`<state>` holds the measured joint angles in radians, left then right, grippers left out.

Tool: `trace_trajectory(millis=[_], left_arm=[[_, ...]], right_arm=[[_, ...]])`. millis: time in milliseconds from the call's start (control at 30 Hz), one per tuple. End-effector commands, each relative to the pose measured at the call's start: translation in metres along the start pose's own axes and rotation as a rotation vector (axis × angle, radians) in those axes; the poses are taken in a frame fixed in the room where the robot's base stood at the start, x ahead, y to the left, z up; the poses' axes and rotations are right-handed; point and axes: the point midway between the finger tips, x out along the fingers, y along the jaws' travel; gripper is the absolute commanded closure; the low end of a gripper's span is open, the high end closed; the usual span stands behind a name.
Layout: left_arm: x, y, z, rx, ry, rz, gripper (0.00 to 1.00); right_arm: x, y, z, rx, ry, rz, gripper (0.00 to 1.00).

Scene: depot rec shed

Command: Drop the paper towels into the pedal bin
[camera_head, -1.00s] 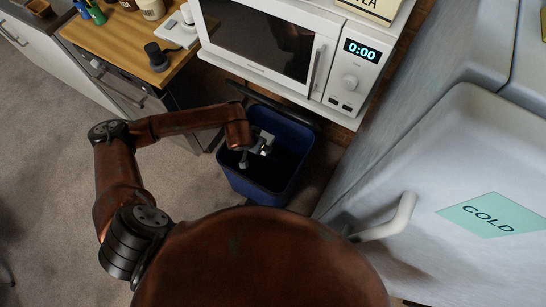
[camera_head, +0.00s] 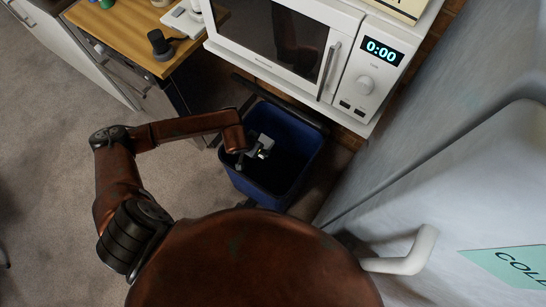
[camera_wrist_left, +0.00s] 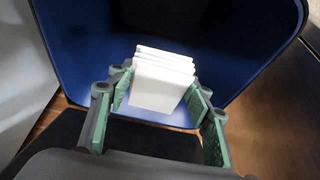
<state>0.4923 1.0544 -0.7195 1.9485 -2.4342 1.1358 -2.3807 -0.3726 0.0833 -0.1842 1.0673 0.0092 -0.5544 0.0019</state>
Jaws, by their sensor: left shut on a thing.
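The pedal bin (camera_head: 305,138) is blue with a dark inside and stands open below the microwave. My left gripper (camera_head: 258,150) reaches over its mouth from the left. In the left wrist view, the left gripper (camera_wrist_left: 162,108) is shut on the paper towels (camera_wrist_left: 163,82), a small white stack of several layers. The blue inner wall of the bin (camera_wrist_left: 95,45) surrounds the stack in that view. In the head view I cannot clearly make out the towels. My right gripper is not in view.
A white microwave (camera_head: 285,45) on a shelf stands just behind the bin. A wooden-topped counter (camera_head: 120,30) is at the back left. A pale fridge (camera_head: 440,150) with a handle (camera_head: 410,255) stands close on the right. Grey floor (camera_head: 50,170) is open at left.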

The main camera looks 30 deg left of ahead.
Motion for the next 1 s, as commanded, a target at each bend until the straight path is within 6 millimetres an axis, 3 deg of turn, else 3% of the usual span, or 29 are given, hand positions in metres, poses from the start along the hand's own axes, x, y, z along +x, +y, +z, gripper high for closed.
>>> trace_trajectory(millis=[300, 333, 600, 1000], left_arm=[[0.0014, -0.0002, 0.0003, 0.000, 0.001, -0.001, 0.76], [0.0014, -0.0002, 0.0003, 0.000, 0.001, -0.001, 0.53], [0.0014, -0.0002, 0.0004, 0.000, 0.001, -0.001, 0.34], [-0.0062, -0.0010, -0.0002, 0.001, 0.001, -0.002, 0.33]], right_arm=[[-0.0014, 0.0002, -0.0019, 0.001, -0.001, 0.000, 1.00], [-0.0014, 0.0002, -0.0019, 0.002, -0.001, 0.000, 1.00], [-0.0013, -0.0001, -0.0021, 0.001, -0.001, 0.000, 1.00], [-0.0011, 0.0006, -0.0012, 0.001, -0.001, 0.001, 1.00]])
